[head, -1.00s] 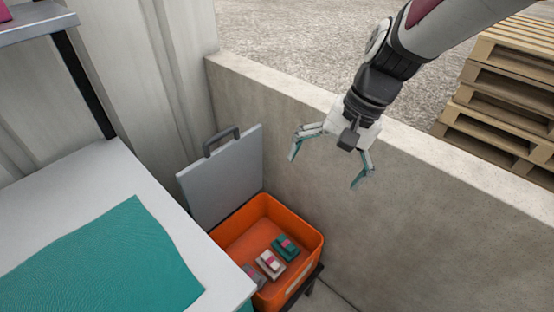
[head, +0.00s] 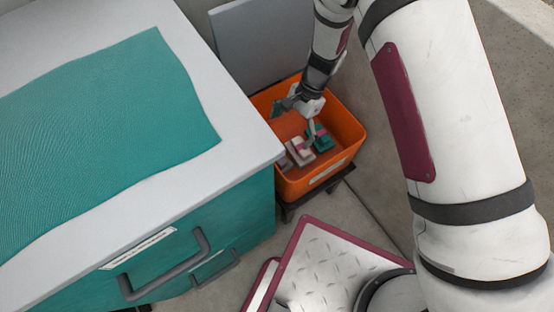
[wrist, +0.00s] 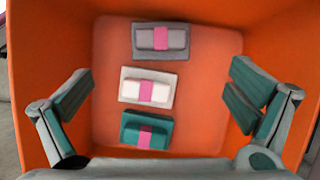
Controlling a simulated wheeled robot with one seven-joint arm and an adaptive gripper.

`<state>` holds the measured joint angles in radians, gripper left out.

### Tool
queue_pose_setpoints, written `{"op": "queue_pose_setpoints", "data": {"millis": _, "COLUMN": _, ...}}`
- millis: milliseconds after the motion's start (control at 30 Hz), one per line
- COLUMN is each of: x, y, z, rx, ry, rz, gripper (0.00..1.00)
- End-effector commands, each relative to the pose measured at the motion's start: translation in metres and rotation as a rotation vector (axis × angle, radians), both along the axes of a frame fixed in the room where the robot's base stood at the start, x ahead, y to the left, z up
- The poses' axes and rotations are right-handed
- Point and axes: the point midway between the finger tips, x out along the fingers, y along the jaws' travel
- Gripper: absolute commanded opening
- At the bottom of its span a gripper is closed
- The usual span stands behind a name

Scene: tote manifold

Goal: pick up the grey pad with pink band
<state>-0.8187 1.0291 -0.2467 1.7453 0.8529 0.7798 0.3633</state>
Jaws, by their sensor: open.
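The grey pad with pink band (wrist: 143,39) lies flat on the orange tote's floor, at the top of the row in the wrist view. In the head view the grey pad (head: 284,163) is mostly hidden by the worktop edge. A white pad with pink band (wrist: 133,89) lies beside it, and a teal pad with pink band (wrist: 131,129) lies nearest the palm. My gripper (wrist: 161,78) is open and empty, its teal-padded fingers spread left and right above the pads. In the head view my gripper (head: 296,122) reaches down into the tote.
The orange tote (head: 350,148) has high walls close around my fingers; its wall also shows in the wrist view (wrist: 45,40). A raised grey lid (head: 262,45) stands behind it. A white worktop (head: 200,180) with a teal mat (head: 110,110) overhangs the left.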

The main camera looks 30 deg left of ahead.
Motion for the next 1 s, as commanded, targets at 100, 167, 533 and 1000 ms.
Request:
{"op": "queue_pose_setpoints", "data": {"millis": 100, "x": -0.010, "y": 0.003, "z": -0.023, "rx": -0.003, "ry": 0.005, "rz": 0.002, "gripper": 1.00}}
{"op": "queue_pose_setpoints", "data": {"millis": 167, "x": -0.013, "y": 0.005, "z": -0.034, "rx": -0.003, "ry": 0.003, "rz": 0.002, "gripper": 1.00}}
{"op": "queue_pose_setpoints", "data": {"millis": 533, "x": -0.027, "y": 0.012, "z": -0.069, "rx": 0.000, "ry": 0.001, "rz": 0.001, "gripper": 1.00}}
{"op": "queue_pose_setpoints", "data": {"millis": 1000, "x": -0.046, "y": 0.022, "z": -0.115, "rx": 0.000, "ry": 0.001, "rz": 0.000, "gripper": 1.00}}
